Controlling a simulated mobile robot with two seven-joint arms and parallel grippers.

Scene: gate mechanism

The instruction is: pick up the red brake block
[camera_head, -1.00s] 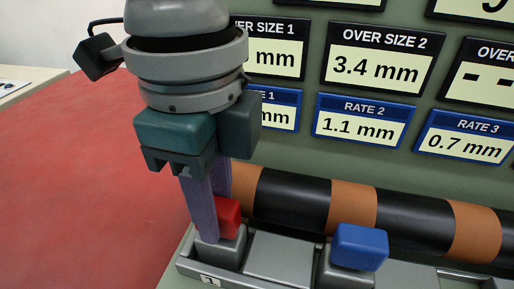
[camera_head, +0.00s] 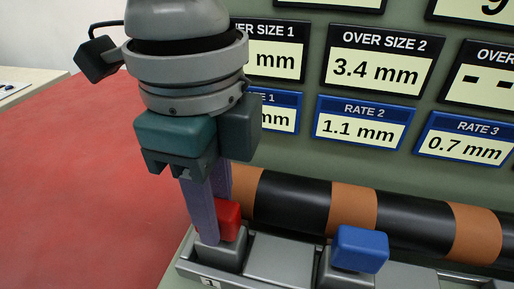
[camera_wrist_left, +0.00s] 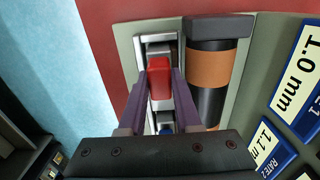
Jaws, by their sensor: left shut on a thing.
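The red brake block (camera_head: 229,219) sits at the top of the first grey slot holder, marked 1, at the left end of the grey rail (camera_head: 283,258). My left gripper (camera_head: 217,226) points down over it with its purple fingers on either side of the block, shut on it. In the left wrist view the red block (camera_wrist_left: 159,80) lies between the two fingers (camera_wrist_left: 160,92). The near finger hides part of the block in the head view. My right gripper is not in view.
A blue block (camera_head: 360,248) stands on another holder to the right. A black and brown striped roller (camera_head: 353,208) runs right behind the rail. A panel with size and rate displays (camera_head: 382,66) rises behind. The red surface (camera_head: 75,190) at left is clear.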

